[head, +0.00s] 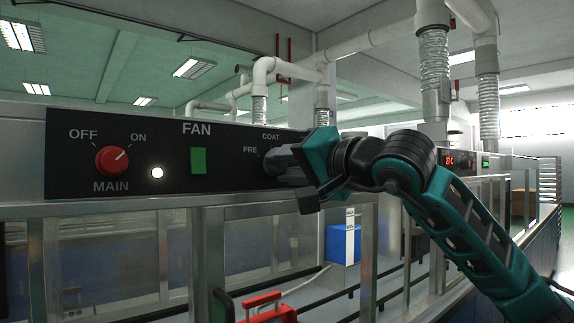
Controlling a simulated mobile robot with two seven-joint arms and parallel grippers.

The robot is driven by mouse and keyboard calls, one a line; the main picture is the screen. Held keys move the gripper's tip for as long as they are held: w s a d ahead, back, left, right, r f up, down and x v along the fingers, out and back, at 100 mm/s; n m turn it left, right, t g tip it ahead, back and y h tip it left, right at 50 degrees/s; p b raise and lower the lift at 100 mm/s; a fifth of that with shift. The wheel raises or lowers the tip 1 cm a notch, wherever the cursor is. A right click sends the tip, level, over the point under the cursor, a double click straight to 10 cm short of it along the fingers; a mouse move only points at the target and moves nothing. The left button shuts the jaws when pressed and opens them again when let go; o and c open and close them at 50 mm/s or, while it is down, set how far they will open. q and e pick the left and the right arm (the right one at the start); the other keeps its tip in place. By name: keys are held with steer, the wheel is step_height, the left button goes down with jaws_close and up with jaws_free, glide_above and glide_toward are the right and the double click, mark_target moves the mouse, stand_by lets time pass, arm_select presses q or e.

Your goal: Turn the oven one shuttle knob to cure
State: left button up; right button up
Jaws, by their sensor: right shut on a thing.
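A black control panel (228,178) runs across the top of the machine frame at left and centre. The labels PRE and COAT show beside a knob position on its right part. My right gripper (276,161) is at that position, shut, with its fingers against the panel. The knob between the fingers is hidden by the gripper, so its pointer direction cannot be seen. Any label to the right of COAT is also hidden. My left gripper is not in view.
A red MAIN knob (112,160), a lit white lamp (157,173) and a green FAN switch (198,161) sit left on the panel. A blue and white box (343,244) and a red-handled item (266,308) are below. Ducts (433,70) rise behind.

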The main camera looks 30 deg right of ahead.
steer(key=c, duration=0.4)
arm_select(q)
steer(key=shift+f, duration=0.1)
arm_select(e)
steer(key=shift+f+m, duration=0.1)
steer(key=shift+m, duration=0.2)
steer(key=shift+m+b, duration=0.55)
steer(key=shift+m, duration=0.05)
steer(key=m+b, duration=0.2)
steer(key=m, duration=0.3)
steer(key=shift+t, duration=0.3)
steer(key=shift+a+m, duration=0.1)
steer(key=shift+m, duration=0.9)
steer(key=shift+m+h+b, duration=0.3)
steer(key=shift+m+b, duration=0.25)
steer(key=shift+m, duration=0.55)
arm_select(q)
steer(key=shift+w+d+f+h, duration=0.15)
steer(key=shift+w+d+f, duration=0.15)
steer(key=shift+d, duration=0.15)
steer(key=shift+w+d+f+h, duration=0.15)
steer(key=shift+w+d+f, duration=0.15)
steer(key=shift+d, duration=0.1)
arm_select(e)
steer(key=shift+m, duration=0.6)
